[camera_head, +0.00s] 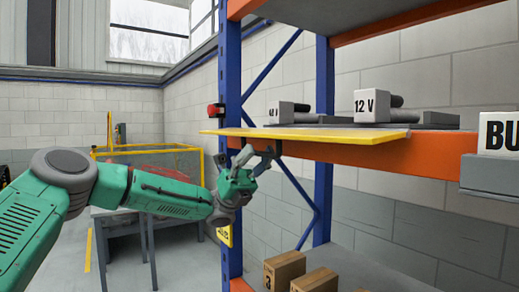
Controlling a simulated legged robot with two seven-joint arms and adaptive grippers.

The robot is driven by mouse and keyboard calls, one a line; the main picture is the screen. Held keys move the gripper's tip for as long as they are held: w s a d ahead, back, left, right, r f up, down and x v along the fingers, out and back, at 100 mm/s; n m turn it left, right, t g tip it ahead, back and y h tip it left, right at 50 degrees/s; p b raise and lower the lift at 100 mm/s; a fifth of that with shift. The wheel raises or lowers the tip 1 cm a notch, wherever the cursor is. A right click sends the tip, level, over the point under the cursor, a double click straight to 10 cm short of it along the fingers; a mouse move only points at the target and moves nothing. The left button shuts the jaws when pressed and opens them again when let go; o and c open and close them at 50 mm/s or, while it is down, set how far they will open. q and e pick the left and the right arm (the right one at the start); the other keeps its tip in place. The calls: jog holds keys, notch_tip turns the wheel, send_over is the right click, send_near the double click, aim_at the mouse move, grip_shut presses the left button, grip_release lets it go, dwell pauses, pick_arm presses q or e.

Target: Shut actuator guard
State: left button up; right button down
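A flat yellow panel (310,133), which looks like the actuator guard, lies about level at the front edge of the shelf and juts out over the orange beam. My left gripper (259,156) is just below the panel's left part, beside the blue upright. Its grey fingers point up and are spread apart, with nothing seen between them. Whether a fingertip touches the panel's underside I cannot tell. The actuator under or behind the panel is not clearly visible. My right gripper is out of view.
Grey units marked 12 V (371,106) and 48 V (285,112) sit behind the panel. A red device (215,110) is on the blue upright (231,190). Cardboard boxes (285,269) stand on the lower shelf. A grey table (150,218) and yellow-framed cage are behind my arm.

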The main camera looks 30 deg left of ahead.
pick_arm(q)
jog(key=shift+d+r, duration=0.1)
jog(key=shift+d, duration=0.1)
grip_shut()
jog(key=shift+s+r+n+t+b, duration=0.1)
jog(key=shift+r+n+t+b, duration=0.15)
jog(key=shift+n+t+b, duration=0.4)
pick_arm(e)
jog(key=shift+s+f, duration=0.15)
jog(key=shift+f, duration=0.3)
